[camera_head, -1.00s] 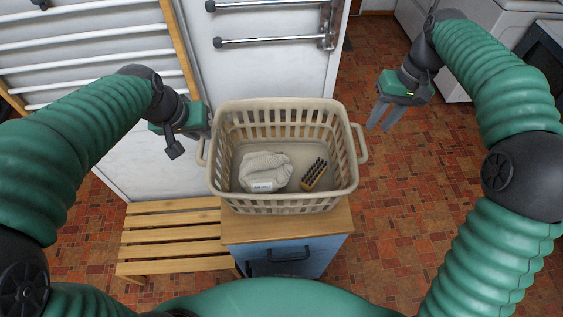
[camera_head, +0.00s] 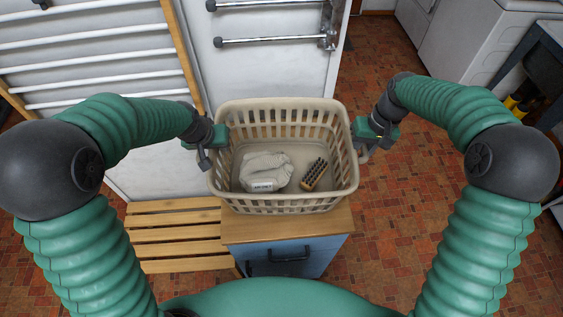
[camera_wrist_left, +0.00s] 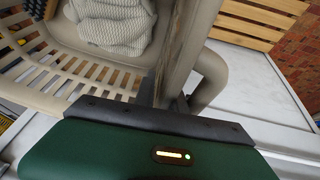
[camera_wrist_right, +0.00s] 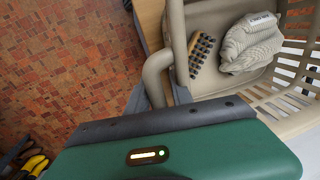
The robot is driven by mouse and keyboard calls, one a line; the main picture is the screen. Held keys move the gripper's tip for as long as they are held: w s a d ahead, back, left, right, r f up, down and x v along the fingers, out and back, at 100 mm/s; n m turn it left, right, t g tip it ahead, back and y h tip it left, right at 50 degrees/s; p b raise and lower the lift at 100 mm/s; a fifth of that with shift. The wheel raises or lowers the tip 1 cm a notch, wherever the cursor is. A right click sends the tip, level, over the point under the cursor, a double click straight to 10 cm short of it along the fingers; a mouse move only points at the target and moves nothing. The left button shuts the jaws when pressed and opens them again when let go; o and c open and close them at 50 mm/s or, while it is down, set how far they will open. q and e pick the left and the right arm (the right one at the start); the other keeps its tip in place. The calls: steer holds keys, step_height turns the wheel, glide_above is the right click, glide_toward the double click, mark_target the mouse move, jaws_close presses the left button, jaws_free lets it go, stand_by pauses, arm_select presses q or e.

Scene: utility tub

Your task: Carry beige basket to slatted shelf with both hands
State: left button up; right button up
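The beige basket (camera_head: 285,205) stands upright on a wooden-topped blue cabinet (camera_head: 290,225), holding a folded cream cloth (camera_head: 265,171) and a brush (camera_head: 314,174). The slatted shelf (camera_head: 175,235) is low and wooden, left of the cabinet. My left gripper (camera_head: 204,158) is at the basket's left handle; its fingers look apart in the left wrist view (camera_wrist_left: 164,97), close to the handle (camera_wrist_left: 213,75). My right gripper (camera_head: 364,152) is at the right handle; its fingers look apart in the right wrist view (camera_wrist_right: 160,96), with the handle (camera_wrist_right: 154,70) between them. Finger contact is unclear.
A white panel with metal rails (camera_head: 275,41) stands behind the basket, with a drying rack (camera_head: 90,45) at the left. White appliances (camera_head: 455,40) stand at the back right. Tiled floor (camera_head: 400,215) lies open right of the cabinet.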

arm_select(q)
steer(key=shift+d, duration=0.2)
jaws_close()
arm_select(e)
steer(key=shift+d, duration=0.15)
steer(key=c, duration=0.4)
jaws_close()
arm_select(q)
steer(key=shift+a+r, duration=0.1)
arm_select(e)
steer(key=shift+w, duration=0.1)
